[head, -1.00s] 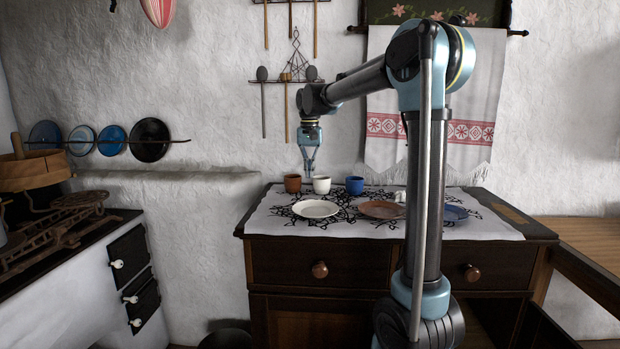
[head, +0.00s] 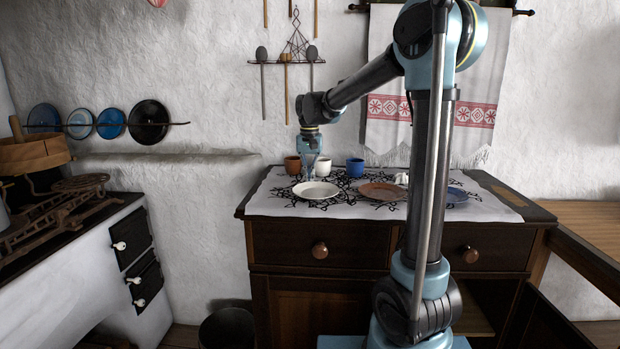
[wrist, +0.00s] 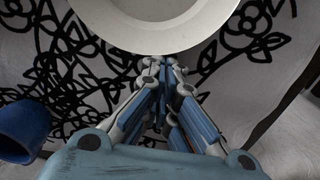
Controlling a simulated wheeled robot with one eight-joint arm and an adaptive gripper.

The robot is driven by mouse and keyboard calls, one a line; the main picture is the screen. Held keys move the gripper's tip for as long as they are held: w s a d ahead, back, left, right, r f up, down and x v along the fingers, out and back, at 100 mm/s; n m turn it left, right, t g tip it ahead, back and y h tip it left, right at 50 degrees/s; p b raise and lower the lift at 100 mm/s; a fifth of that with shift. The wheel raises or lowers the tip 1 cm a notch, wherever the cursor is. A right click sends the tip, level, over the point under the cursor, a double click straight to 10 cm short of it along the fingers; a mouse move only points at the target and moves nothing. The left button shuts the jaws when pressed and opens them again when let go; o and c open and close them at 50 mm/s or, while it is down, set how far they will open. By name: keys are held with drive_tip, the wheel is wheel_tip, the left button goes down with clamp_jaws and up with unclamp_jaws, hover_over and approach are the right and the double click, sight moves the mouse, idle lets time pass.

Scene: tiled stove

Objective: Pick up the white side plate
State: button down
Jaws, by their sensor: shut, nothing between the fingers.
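The white side plate (head: 316,190) lies flat on the patterned cloth on the cabinet top, at its left part. In the wrist view the plate (wrist: 165,42) fills the top middle, its near rim just beyond my fingertips. My gripper (head: 309,176) points down just behind the plate, close to its far rim in the head view. In the wrist view my gripper (wrist: 165,70) is shut and empty, with its tips close to the rim. I cannot tell whether they touch it.
A brown cup (head: 292,165), a white cup (head: 323,167) and a blue cup (head: 355,167) stand behind the plate. A brown plate (head: 382,191) lies to its right, and a blue plate (head: 455,195) lies further right. Bare cloth is in front.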

sight(307, 194)
drive_tip(key=shift+s, duration=0.1)
drive_tip(key=s, duration=1)
drive_tip(key=shift+s+a, duration=0.15)
drive_tip(key=shift+s, duration=0.15)
drive_tip(key=shift+w, duration=0.15)
